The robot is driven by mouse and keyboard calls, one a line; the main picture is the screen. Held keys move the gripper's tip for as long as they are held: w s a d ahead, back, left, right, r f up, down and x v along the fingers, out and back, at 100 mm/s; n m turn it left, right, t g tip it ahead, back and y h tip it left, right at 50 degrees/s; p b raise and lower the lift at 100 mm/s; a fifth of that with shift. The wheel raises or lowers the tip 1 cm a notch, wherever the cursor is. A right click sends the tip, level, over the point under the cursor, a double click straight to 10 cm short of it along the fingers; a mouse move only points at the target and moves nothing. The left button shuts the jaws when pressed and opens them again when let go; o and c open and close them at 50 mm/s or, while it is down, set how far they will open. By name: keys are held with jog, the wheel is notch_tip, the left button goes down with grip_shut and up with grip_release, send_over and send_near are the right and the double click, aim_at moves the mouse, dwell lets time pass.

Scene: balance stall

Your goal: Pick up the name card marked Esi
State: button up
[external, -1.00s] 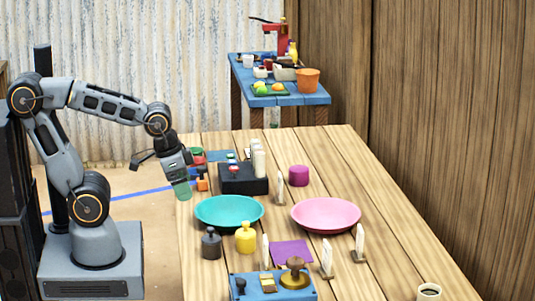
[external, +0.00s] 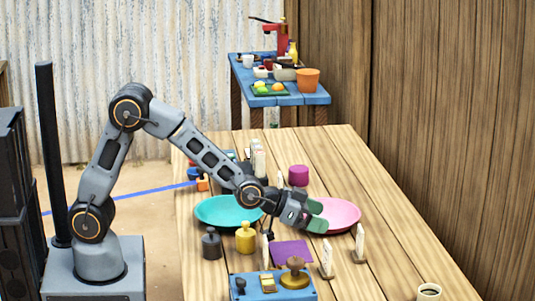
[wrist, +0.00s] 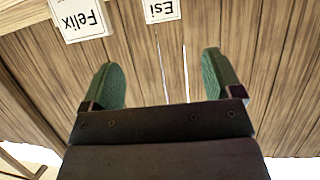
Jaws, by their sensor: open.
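The white name card marked Esi (wrist: 162,10) shows upside down at the top edge of the wrist view, partly cut off. It lies beyond the gap between my fingers, apart from them. A card marked Felix (wrist: 80,18) is to its left and looks nearer. In the external view, upright white cards stand at the right (external: 359,243) and front (external: 327,258) of the table, but their names are unreadable. My gripper (external: 319,215) is open and empty, with green fingers over the pink plate, also seen in the wrist view (wrist: 162,72).
The pink plate (external: 345,212) and teal plate (external: 215,211) lie beneath my arm. A yellow weight (external: 245,238), a dark weight (external: 211,243), a purple mat (external: 291,252) and a blue tray (external: 258,294) are in front. A cup (external: 429,292) stands front right. The right side is mostly clear.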

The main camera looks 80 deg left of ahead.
aim_at(359, 229)
jog(key=x, duration=0.7)
jog(key=shift+w, duration=0.1)
jog(key=shift+a+p+x, duration=0.2)
jog(key=shift+p+x, duration=0.45)
jog(key=shift+x, duration=2)
jog(key=shift+c, duration=0.3)
jog(key=c, duration=1.2)
